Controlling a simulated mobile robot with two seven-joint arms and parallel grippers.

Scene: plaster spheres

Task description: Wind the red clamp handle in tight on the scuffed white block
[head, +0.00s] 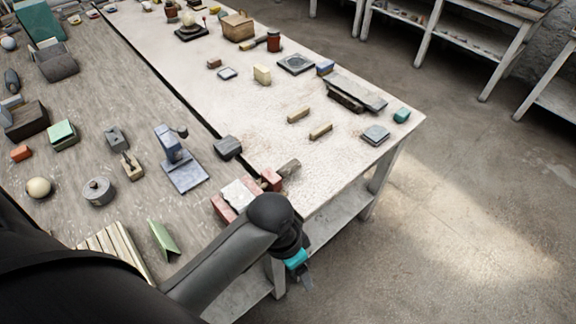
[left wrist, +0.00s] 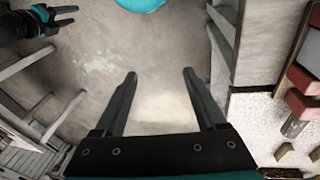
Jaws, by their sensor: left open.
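A red clamp (head: 271,181) sits at the near corner of the pale tabletop, with the scuffed white block (head: 240,193) between its red parts. A brown rod (head: 290,168) sticks out from its far side. I cannot tell how tightly the block is held. The clamp also shows at the right edge of the left wrist view (left wrist: 303,104). My left gripper (head: 302,280) hangs beyond the table's edge, right of and below the clamp, apart from it. In its wrist view it is open and empty (left wrist: 158,76). My right gripper (left wrist: 62,16) shows at the top left, fingers apart.
My left forearm covers part of the near table edge. A blue-grey stand (head: 181,170), a dark block (head: 228,147) and a green folded piece (head: 164,240) lie near the clamp. The floor (head: 470,240) right of the table is clear.

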